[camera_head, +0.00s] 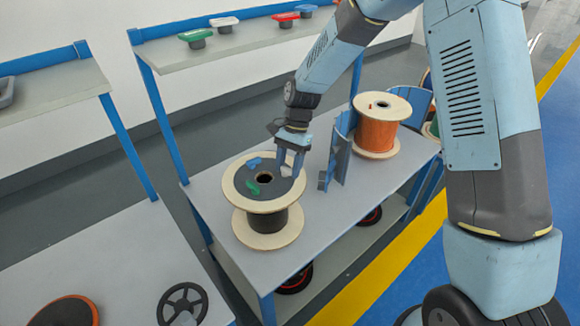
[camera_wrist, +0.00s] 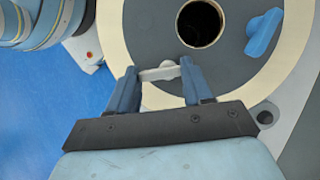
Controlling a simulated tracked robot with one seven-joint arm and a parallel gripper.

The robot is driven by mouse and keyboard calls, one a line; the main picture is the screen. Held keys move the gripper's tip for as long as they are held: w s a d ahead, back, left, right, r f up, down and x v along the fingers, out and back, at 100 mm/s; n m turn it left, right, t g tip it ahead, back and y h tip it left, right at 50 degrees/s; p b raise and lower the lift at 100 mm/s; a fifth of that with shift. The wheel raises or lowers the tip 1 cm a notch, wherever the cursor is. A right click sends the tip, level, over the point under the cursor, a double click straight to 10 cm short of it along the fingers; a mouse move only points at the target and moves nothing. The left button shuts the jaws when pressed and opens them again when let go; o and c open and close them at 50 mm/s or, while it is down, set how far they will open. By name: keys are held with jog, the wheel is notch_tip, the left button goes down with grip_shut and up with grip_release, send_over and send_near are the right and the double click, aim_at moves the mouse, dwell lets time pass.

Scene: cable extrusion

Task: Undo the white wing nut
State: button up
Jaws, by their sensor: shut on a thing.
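The white wing nut (camera_wrist: 160,72) sits on the dark grey disc (camera_wrist: 150,20) on top of a cable spool, near the disc's edge. My gripper (camera_wrist: 158,75) has one blue finger at each end of the nut and is shut on it. In the head view my gripper (camera_head: 289,160) reaches down to the right side of the spool's top, and a bit of the white nut (camera_head: 286,171) shows by the fingers. A blue wing nut (camera_head: 254,163) and a green wing nut (camera_head: 252,188) are on the same disc, around its centre hole (camera_wrist: 200,22).
The spool (camera_head: 268,240) stands on a grey table (camera_head: 325,203). A blue upright plate (camera_head: 341,150) stands just right of my gripper, with an orange cable spool (camera_head: 377,130) behind. The shelf (camera_head: 225,45) at the back holds several coloured knobs. The table's front edge is clear.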

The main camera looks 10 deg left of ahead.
jog(key=n+h, duration=0.1)
jog(key=n, duration=0.2)
jog(key=n+h, duration=0.1)
jog(key=n, duration=0.2)
jog(key=shift+w+a+n+h, duration=0.2)
jog(key=shift+n+h, duration=0.1)
jog(key=n, duration=0.2)
jog(key=n+h, duration=0.1)
jog(key=n, duration=0.1)
jog(key=n+t+h, duration=0.1)
jog(key=n, duration=0.1)
jog(key=shift+w+a, duration=0.1)
jog(key=shift+a, duration=0.15)
jog(key=n+t, duration=0.1)
jog(key=n, duration=0.2)
jog(key=n+t+h, duration=0.1)
jog(key=n, duration=0.1)
jog(key=shift+a+n, duration=0.2)
jog(key=shift+n, duration=0.2)
jog(key=n+t, duration=0.1)
jog(key=n, duration=0.1)
jog(key=n+t, duration=0.1)
jog(key=n, duration=0.2)
jog(key=shift+s+a+n, duration=0.2)
jog(key=shift+n, duration=0.1)
jog(key=shift+t, duration=0.3)
jog(key=o, duration=1.1)
jog(key=shift+c, duration=0.2)
jog(key=shift+r, duration=0.1)
